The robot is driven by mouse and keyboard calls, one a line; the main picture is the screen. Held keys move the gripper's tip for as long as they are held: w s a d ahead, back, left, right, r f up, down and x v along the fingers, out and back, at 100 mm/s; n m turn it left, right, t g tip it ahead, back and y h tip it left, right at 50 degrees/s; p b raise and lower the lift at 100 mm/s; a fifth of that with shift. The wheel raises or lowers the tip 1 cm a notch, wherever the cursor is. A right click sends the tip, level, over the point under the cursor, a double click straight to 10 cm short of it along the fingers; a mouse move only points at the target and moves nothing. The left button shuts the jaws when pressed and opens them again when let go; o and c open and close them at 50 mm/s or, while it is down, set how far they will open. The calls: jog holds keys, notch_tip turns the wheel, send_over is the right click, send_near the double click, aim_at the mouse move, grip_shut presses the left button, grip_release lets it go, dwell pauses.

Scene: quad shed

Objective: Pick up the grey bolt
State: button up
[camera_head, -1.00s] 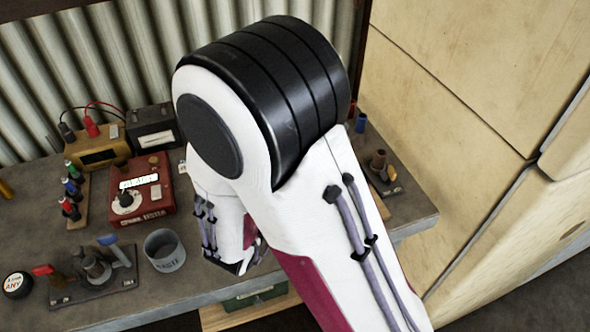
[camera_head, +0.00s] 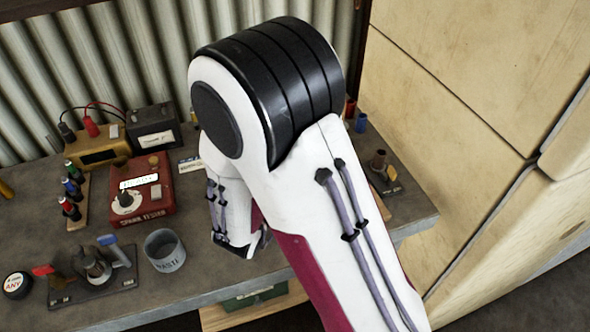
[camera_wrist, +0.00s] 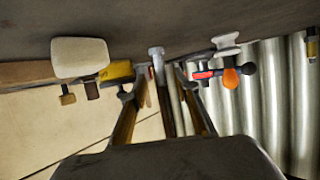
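My gripper (camera_wrist: 158,92) is open, with one finger on each side of the shank and gaps showing. Whether either finger touches the bolt, I cannot tell. In the head view my arm covers the fingers and the bolt.
The workbench (camera_head: 215,280) holds a red spark tester (camera_head: 148,190), a grey waste cup (camera_head: 165,250), a plate with levers (camera_head: 95,275) and a yellow meter (camera_head: 97,152).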

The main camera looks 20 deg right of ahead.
jog(key=shift+x, duration=1.55)
jog(key=shift+w+a, duration=0.1)
grip_shut()
